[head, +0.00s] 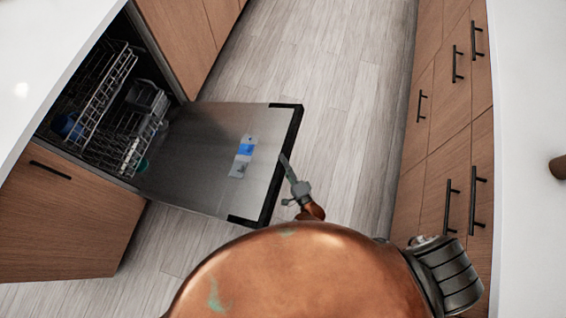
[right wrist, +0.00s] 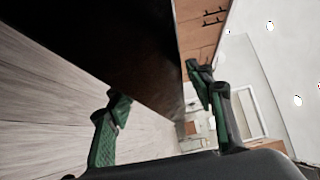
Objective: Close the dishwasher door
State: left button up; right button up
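The dishwasher door (head: 200,155) is folded down open, its grey inner face up and a blue-and-white label on it. Its dark outer edge points toward the aisle. My right gripper (head: 287,170) is at this outer edge, by its middle. In the right wrist view, the two green-padded fingers (right wrist: 158,92) stand apart, with a dark panel (right wrist: 110,45), which looks like the door, reaching between and beyond them. I cannot tell whether a finger touches the door. My left gripper is not in view.
The dishwasher's racks (head: 115,110) sit inside the opening at left, with a blue item (head: 68,126) in them. Wooden cabinets with black handles (head: 455,160) line the right side. The wooden floor (head: 330,70) between is clear. My copper-coloured body fills the bottom.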

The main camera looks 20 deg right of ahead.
jog(key=shift+o, duration=0.3)
jog(key=shift+s+f, duration=0.15)
jog(key=shift+s, duration=0.35)
jog(key=s+d, duration=0.2)
jog(key=s, duration=0.9)
